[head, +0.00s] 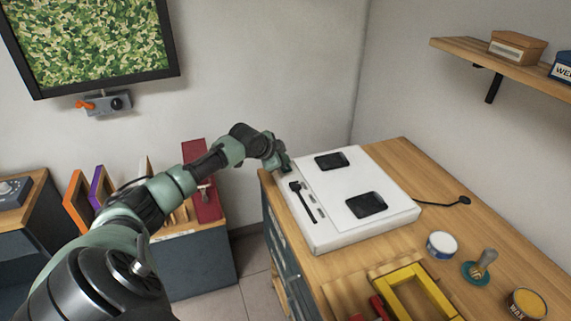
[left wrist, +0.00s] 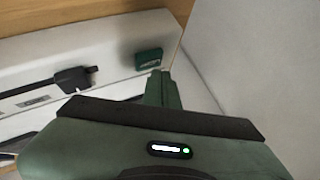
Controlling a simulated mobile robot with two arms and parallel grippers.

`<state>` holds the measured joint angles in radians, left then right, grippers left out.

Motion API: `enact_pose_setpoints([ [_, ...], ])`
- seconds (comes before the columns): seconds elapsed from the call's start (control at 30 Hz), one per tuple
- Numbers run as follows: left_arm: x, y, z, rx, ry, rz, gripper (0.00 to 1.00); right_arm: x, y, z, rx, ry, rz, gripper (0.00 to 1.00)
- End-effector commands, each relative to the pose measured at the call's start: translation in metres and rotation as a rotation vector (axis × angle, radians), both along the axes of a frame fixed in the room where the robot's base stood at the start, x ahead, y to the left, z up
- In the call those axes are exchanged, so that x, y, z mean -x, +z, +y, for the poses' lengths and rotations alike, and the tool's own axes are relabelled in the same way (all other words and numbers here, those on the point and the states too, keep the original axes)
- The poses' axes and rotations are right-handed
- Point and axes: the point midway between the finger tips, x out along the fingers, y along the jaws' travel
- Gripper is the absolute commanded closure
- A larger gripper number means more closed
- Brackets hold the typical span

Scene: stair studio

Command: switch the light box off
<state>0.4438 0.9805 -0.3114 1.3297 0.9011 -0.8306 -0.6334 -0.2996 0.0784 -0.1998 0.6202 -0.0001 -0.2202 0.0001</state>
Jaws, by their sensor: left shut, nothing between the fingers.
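The light box (head: 340,208) is a flat white box on the wooden worktop, with two dark rectangular pieces lying on it. It looks plain white; I cannot tell whether it is lit. In the left wrist view, a small dark green switch (left wrist: 148,57) sits on the white front strip of the box (left wrist: 112,48). My left gripper (head: 284,165) is at the far left corner of the box. In the left wrist view its green fingers (left wrist: 161,82) are shut and empty, with the tips just beside the switch. I cannot tell whether they touch it. My right gripper is not in view.
A black slider-like piece (head: 302,200) lies along the box's left strip. A black cable (head: 440,203) runs off its right side. A yellow frame (head: 412,296), a white tin (head: 441,245) and a teal-based stamp (head: 476,272) stand nearer on the worktop. A wall rises behind.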

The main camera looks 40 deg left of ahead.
Motion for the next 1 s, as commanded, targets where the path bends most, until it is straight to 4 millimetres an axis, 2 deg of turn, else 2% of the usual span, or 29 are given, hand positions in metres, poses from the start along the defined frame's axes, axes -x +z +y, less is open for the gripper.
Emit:
enact_pose_setpoints([
  [0.37,0.0,0.003,0.0,0.0,0.0,0.0,1.0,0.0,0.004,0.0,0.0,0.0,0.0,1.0],
  [1.0,0.0,0.062,0.0,0.0,0.0,0.0,1.0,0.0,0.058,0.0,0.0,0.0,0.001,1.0],
])
